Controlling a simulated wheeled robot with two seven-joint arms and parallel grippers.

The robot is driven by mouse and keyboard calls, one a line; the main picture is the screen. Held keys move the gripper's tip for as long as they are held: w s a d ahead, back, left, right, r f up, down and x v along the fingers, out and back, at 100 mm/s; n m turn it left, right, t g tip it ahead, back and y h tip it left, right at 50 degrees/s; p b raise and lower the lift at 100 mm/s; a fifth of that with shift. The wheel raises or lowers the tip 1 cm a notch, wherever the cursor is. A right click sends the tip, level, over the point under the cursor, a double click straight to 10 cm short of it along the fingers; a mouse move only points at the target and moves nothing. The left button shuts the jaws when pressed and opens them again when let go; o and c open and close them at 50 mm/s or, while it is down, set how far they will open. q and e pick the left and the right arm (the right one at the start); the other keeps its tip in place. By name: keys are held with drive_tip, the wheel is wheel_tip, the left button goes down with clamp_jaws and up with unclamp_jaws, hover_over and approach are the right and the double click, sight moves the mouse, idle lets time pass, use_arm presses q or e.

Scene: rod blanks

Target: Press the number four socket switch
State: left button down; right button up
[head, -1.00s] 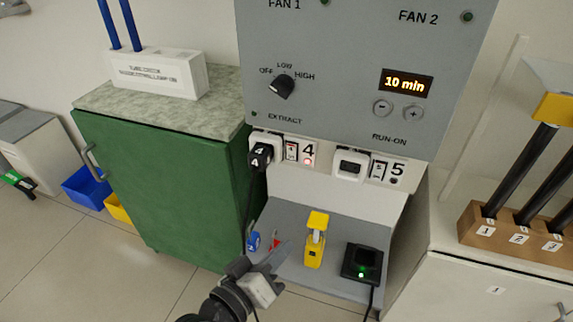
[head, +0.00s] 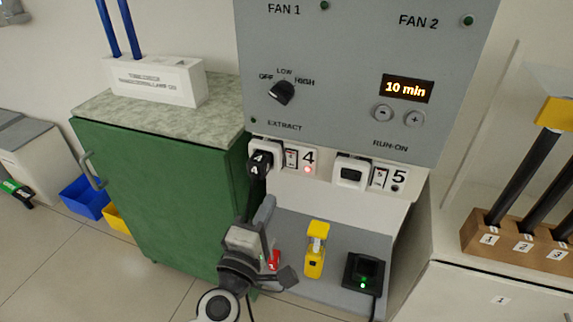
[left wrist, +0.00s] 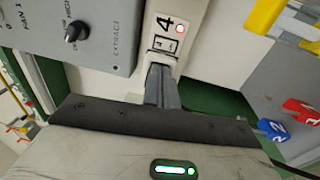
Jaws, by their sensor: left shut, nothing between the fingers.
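The number four socket switch (head: 291,158) is a small rocker on the white strip under the grey panel. Beside it are the label 4 (head: 308,157) and a red light that is lit. A black plug (head: 260,163) marked 4 sits in the socket to its left. My left gripper (head: 266,207) is shut and empty, pointing up, below the plug and switch. In the left wrist view its closed fingertips (left wrist: 161,72) appear just below the switch (left wrist: 165,45); I cannot tell whether they touch. The plug is hidden there. My right gripper is not in view.
Socket 5 with its switch (head: 379,176) is to the right. A yellow device (head: 316,249), a black charger (head: 363,271) with a green light and a red tag (head: 273,260) are on the grey shelf below. A green cabinet (head: 160,195) stands to the left.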

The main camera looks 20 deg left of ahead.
sight(291, 157)
use_arm(q)
drive_tip(key=w, duration=0.3)
drive_tip(key=w+r, duration=0.1)
drive_tip(key=w, duration=0.7)
drive_tip(key=shift+d+r+p, duration=0.15)
drive_tip(key=shift+d+p, duration=0.05)
drive_tip(key=shift+p, duration=0.2)
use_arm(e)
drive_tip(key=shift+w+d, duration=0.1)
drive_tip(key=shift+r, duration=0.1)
